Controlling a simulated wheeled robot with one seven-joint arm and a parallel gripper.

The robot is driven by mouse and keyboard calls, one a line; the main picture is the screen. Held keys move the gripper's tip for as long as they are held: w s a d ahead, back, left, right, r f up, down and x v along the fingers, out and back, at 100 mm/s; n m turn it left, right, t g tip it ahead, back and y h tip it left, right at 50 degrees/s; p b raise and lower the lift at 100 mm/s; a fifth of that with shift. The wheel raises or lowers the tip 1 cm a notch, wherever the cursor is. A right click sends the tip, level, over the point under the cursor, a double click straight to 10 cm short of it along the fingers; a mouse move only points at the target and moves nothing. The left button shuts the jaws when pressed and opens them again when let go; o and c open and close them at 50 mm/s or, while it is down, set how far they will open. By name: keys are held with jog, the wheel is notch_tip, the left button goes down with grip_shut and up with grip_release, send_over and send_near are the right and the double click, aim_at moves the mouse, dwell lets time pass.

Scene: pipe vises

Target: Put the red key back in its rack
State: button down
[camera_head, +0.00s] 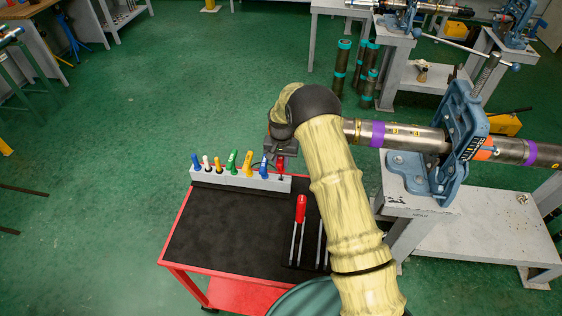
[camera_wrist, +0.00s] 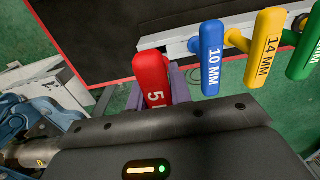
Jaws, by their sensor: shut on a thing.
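The red key (camera_head: 281,164) shows at the right end of the rack in the head view. In the wrist view its red handle (camera_wrist: 151,79), with part of a white size mark, stands between purple finger parts. My gripper (camera_head: 280,151) is shut on this handle. The light grey rack (camera_head: 222,179) runs along the back edge of the cart. The wrist view also shows part of the rack (camera_wrist: 180,38). The key's lower end is hidden in the wrist view, and I cannot tell whether it sits in a slot.
The blue 10 MM key (camera_wrist: 211,58) stands closest to the red one, then the yellow 14 MM key (camera_wrist: 265,48) and a green key (camera_wrist: 307,48). A red-handled tool (camera_head: 300,209) lies on the black cart top (camera_head: 225,230). A blue vise (camera_head: 463,135) holds a pipe at right.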

aim_at(281, 171)
jog(key=shift+w+a+f+b, duration=0.1)
jog(key=shift+f+b, duration=1.55)
jog(key=shift+f, duration=0.85)
dwell(1.8)
jog(key=shift+f, duration=0.2)
dwell(1.0)
jog(key=c, duration=1.2)
grip_release()
jog(key=shift+r, duration=0.1)
notch_tip(281, 171, up, 17)
jog(key=b, duration=0.4)
jog(key=shift+r, duration=0.15)
